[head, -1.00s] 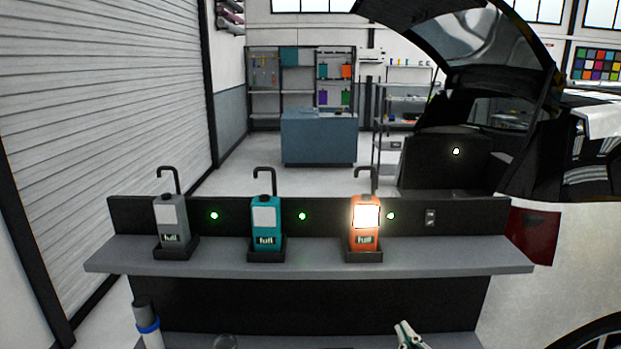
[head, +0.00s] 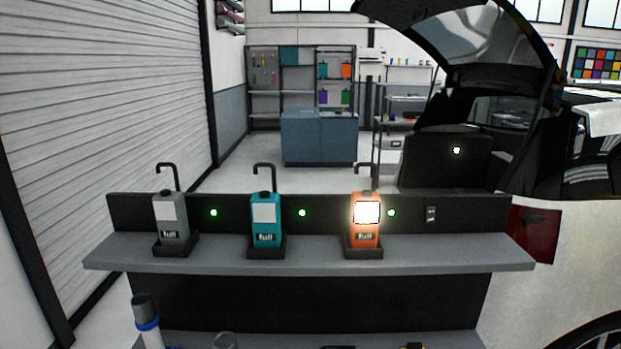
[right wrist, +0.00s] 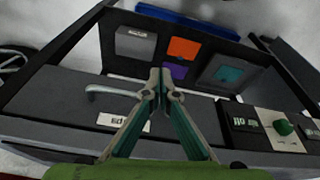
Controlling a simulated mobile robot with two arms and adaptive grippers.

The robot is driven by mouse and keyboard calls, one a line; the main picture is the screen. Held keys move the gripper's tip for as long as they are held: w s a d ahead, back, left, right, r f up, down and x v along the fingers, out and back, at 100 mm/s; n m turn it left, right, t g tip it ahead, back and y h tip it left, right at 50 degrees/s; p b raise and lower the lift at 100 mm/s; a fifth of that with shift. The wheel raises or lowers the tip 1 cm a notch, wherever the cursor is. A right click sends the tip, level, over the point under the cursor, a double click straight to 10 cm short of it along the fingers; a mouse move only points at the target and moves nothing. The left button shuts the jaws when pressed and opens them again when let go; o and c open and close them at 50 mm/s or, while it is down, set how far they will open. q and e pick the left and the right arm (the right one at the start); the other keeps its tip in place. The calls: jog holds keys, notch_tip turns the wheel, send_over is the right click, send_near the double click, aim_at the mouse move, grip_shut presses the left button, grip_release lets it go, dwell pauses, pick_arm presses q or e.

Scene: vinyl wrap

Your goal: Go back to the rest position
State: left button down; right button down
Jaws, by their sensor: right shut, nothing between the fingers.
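My right gripper (right wrist: 160,78) shows in the right wrist view. Its two green-and-grey fingers meet at the tips and hold nothing. The fingertips are in front of a dark tray-like frame (right wrist: 88,52) with grey, orange, purple and teal squares in it; I cannot tell whether they touch anything. In the head view my right gripper is out of the picture. My left gripper shows in neither view.
A grey shelf (head: 300,258) crosses the head view. A car (head: 590,250) with raised hatch stands right. A green knob (right wrist: 282,127) shows in the wrist view.

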notch_tip(320, 180, down, 14)
jog(key=s+b, duration=0.1)
jog(key=s, duration=0.1)
jog(key=s+d+f+g+b, duration=0.1)
jog(key=s+f, duration=0.8)
jog(key=f, duration=0.2)
jog(key=s+d+f+g+b, duration=0.1)
jog(key=s+d+f, duration=0.1)
jog(key=s+f, duration=0.7)
notch_tip(320, 180, down, 3)
jog(key=shift+s+d+r+b, duration=0.15)
jog(key=shift+s+b, duration=0.1)
jog(key=shift+b, duration=0.05)
